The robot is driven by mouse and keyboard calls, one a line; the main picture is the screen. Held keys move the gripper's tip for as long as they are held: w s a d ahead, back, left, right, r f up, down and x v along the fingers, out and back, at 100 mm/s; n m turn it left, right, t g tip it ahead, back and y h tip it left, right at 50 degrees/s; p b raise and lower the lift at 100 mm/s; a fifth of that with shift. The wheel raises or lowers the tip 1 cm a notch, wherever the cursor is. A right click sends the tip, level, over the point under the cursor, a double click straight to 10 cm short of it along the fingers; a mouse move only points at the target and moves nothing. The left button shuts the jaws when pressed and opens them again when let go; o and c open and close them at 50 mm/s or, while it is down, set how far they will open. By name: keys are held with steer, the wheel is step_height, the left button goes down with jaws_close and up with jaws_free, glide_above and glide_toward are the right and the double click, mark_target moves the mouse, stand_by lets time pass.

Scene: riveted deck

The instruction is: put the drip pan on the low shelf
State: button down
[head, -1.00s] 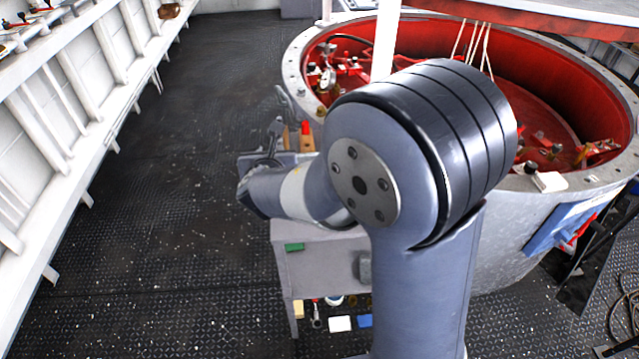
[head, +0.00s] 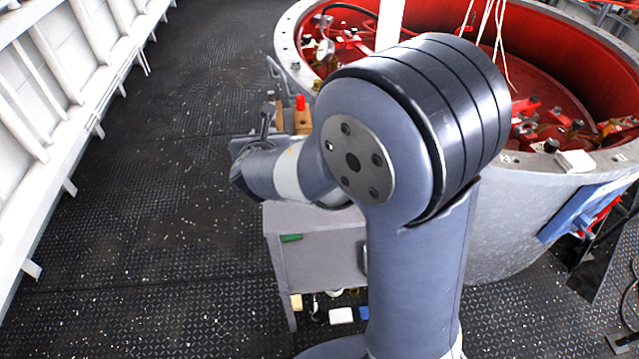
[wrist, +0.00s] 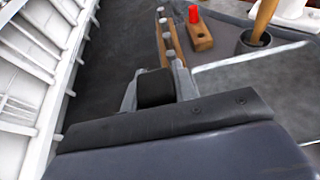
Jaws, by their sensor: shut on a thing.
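My gripper shows in the wrist view (wrist: 157,92), its two grey fingers on either side of a small black thing (wrist: 155,88). It is shut on this thing, which I take for the drip pan; only a small part shows. In the head view my wrist hangs over the left end of the grey cabinet, and my arm hides much of the middle. The low shelf is the open space at the bottom of the cabinet (head: 318,262). A white block (head: 341,315) and a blue block (head: 364,313) show there; its board is hard to see.
A wooden block with a red knob (head: 302,115) stands on the cabinet top; a cup with a wooden handle (wrist: 257,40) shows there too. A big round red-lined tub (head: 560,205) stands behind and right. A white ribbed wall (head: 60,80) runs along the left. Dark deck (head: 150,200) between is clear.

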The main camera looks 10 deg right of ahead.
step_height(320, 180, down, 11)
steer(key=shift+f+b, duration=0.1)
steer(key=shift+b, duration=1.15)
steer(key=shift+f, duration=0.15)
steer(key=c, duration=1.1)
jaws_free()
